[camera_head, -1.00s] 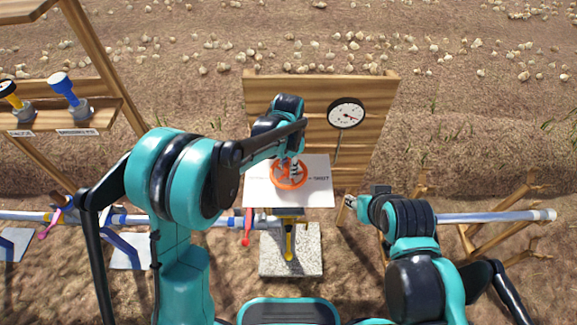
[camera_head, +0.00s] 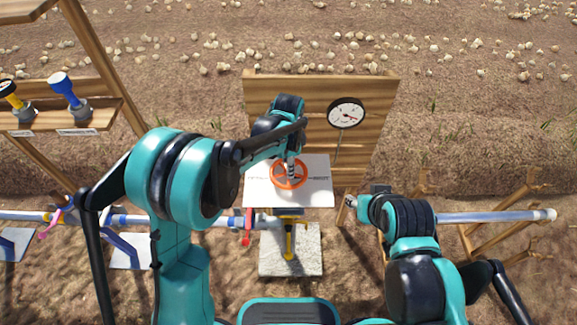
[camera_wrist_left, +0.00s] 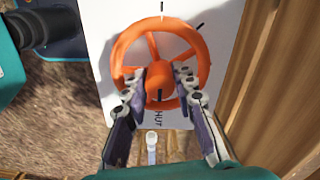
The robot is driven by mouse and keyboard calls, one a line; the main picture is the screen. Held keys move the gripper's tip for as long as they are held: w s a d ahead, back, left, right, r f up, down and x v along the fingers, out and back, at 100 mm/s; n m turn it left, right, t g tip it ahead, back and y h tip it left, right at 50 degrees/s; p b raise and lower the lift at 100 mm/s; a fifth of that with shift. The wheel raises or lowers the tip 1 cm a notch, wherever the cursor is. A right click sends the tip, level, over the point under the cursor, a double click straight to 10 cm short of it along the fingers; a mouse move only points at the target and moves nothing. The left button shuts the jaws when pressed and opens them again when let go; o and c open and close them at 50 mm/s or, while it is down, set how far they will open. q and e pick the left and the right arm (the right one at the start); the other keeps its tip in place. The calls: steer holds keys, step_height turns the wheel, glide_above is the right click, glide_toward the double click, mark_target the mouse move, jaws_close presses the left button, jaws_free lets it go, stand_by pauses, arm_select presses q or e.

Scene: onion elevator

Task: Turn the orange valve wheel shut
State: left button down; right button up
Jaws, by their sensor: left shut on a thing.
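The orange valve wheel (camera_head: 289,174) lies over a white plate (camera_head: 318,188) in the middle of the head view. It fills the upper middle of the left wrist view (camera_wrist_left: 202,62), with its spokes and round hub visible. My left gripper (camera_head: 291,168) reaches down onto the wheel. In the left wrist view my left gripper (camera_wrist_left: 160,84) has a finger on each side of the hub and is shut on the wheel. Part of the plate's lettering, "HUT", shows below the wheel there. My right gripper (camera_head: 350,202) is right of the plate, small and partly hidden, apart from the wheel.
A round gauge (camera_head: 346,113) stands behind the plate before a wooden backboard (camera_head: 290,88). A yellow-handled part (camera_head: 289,240) stands over a concrete slab (camera_head: 306,262) below. A red handle (camera_head: 247,228) hangs by the pipe (camera_head: 215,222). A wooden shelf (camera_head: 48,116) holds valves at left.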

arm_select(q)
steer(key=c, duration=1.2)
jaws_free()
step_height(320, 180, up, 12)
